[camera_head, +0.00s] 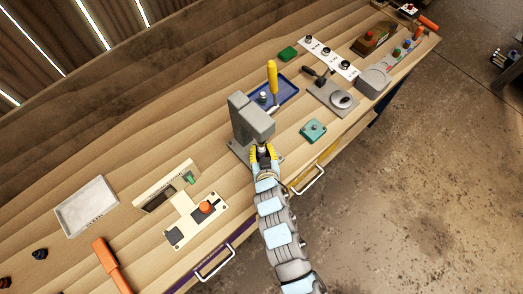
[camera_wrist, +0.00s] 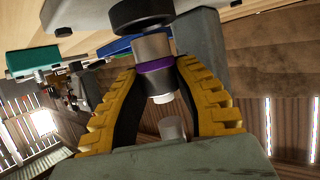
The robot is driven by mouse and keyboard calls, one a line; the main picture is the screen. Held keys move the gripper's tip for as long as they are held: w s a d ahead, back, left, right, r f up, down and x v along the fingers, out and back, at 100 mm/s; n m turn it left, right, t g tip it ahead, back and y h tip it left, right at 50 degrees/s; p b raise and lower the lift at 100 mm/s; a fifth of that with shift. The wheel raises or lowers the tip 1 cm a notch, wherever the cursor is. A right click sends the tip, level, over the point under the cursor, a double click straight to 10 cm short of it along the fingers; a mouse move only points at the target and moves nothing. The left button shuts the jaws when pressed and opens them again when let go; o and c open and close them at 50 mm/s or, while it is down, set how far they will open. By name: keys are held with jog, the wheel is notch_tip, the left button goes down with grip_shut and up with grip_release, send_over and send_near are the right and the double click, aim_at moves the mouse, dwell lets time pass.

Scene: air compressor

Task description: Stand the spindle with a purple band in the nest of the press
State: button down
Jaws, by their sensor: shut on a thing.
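The spindle with a purple band (camera_wrist: 154,65) is a grey cylinder with a pale tip, seen between my yellow fingers in the wrist view. My gripper (camera_wrist: 158,85) is shut on it. A black disc (camera_wrist: 140,12) lies at its other end; I cannot tell whether it belongs to the spindle or the nest. The grey press (camera_head: 250,120) stands on the bench in the head view. My gripper (camera_head: 264,153) is at the front of the press. The nest is not clearly visible, and I cannot tell whether the spindle touches it.
A blue tray (camera_head: 290,92) with a yellow-handled tool (camera_head: 271,78) lies behind the press. A teal block (camera_head: 313,130) is to its right. A card with an orange knob (camera_head: 205,208) lies to the left. Drawer handles (camera_head: 308,180) project from the bench front.

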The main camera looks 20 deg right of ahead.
jog(key=shift+f, duration=1)
jog(key=shift+f, duration=0.15)
jog(key=c, duration=0.9)
grip_release()
jog(key=shift+r, duration=0.25)
jog(key=shift+b+v, duration=0.4)
jog(key=shift+v, duration=5.55)
jog(key=shift+f, duration=0.1)
